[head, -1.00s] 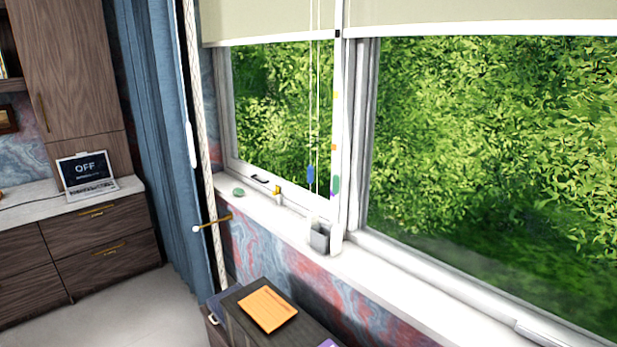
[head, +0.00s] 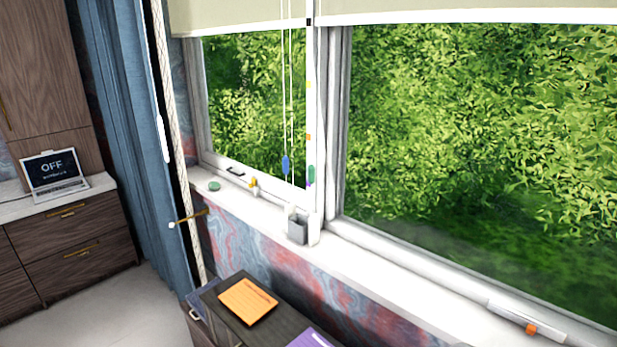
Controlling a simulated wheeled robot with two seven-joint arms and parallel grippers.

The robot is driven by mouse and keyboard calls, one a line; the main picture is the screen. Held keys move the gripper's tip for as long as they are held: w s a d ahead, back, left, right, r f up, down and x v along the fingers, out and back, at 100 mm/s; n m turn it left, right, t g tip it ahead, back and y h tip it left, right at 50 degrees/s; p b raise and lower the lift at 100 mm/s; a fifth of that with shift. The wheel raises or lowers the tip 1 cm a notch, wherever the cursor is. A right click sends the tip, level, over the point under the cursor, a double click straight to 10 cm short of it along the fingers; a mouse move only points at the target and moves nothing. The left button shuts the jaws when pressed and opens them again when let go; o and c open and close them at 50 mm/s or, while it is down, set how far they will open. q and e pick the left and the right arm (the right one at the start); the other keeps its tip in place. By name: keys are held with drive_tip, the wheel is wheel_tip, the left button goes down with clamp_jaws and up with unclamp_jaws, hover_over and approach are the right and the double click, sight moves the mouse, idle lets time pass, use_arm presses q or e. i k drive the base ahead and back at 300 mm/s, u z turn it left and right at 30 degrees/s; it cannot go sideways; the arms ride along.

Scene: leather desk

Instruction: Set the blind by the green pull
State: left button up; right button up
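A green pull (head: 311,174) shows as a small upright shape against the white window post. A blue pull (head: 286,165) hangs beside it to the left, on thin pale cords in front of the left pane. A pale beige blind (head: 235,14) with a white bottom edge covers the top of the left pane. A second beige blind (head: 450,7) covers the top of the right pane, its lower edge at a similar height. Small yellow, orange and purple marks run along the post near the green pull. Neither of my grippers is in view.
The white sill (head: 370,265) carries a grey cup (head: 298,229), a green item (head: 214,186) and a white bar with an orange tab (head: 531,328). A dark cabinet (head: 225,305) with an orange pad (head: 248,301) stands below. A laptop (head: 54,177) sits at left.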

sight(311, 168)
drive_tip(key=u, duration=1.8)
drive_tip(key=i, duration=2.2)
drive_tip(key=z, duration=3.25)
